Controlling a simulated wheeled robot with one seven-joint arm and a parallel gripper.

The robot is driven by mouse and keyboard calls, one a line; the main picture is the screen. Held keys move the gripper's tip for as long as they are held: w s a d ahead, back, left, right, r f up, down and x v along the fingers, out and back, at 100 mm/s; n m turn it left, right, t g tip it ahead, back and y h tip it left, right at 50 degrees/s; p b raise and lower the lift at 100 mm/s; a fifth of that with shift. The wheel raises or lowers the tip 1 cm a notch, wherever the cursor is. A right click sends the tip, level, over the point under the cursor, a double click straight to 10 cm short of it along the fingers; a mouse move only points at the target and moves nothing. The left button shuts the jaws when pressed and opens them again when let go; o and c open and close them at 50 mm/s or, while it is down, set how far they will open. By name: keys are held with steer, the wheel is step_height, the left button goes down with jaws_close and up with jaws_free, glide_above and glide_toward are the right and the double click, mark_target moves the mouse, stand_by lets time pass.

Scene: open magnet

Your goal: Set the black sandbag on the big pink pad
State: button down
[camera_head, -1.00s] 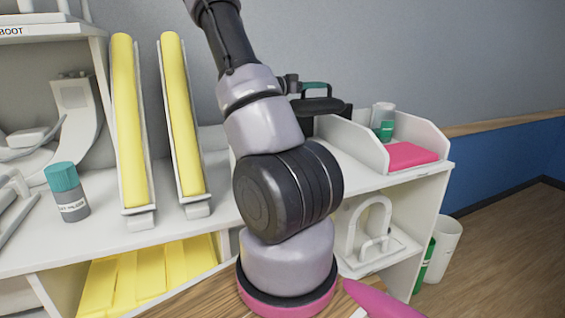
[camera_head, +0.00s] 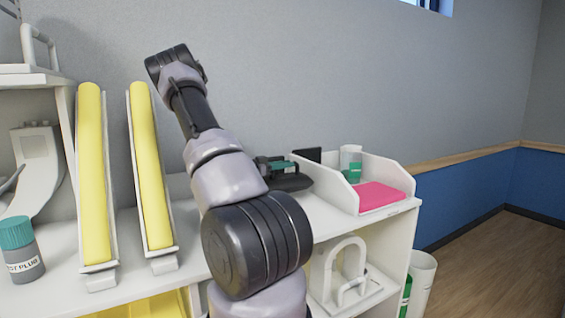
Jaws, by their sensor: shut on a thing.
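The black sandbag (camera_head: 292,183) is a low dark shape with a green strap, at the left side of a white open-topped tray on the shelf unit. My gripper (camera_head: 268,166) is partly hidden behind my arm and is shut on the sandbag near its green strap. Whether the sandbag touches the shelf top is hard to tell. The big pink pad (camera_head: 380,196) lies flat in the front part of the white tray (camera_head: 345,189), to the right of the sandbag. The pad's top looks bare.
A clear and green container (camera_head: 351,163) stands in the tray behind the pad. A black upright panel (camera_head: 307,155) is behind the sandbag. Two yellow pads in upright holders (camera_head: 150,175) and a teal-capped bottle (camera_head: 20,248) stand left.

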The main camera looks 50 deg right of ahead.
mark_target(267, 179)
steer(key=shift+f, duration=2.1)
steer(key=c, duration=0.8)
jaws_free()
steer(key=shift+f, duration=0.1)
steer(key=shift+o, duration=0.2)
steer(key=shift+v, duration=3.7)
steer(key=shift+a, duration=0.1)
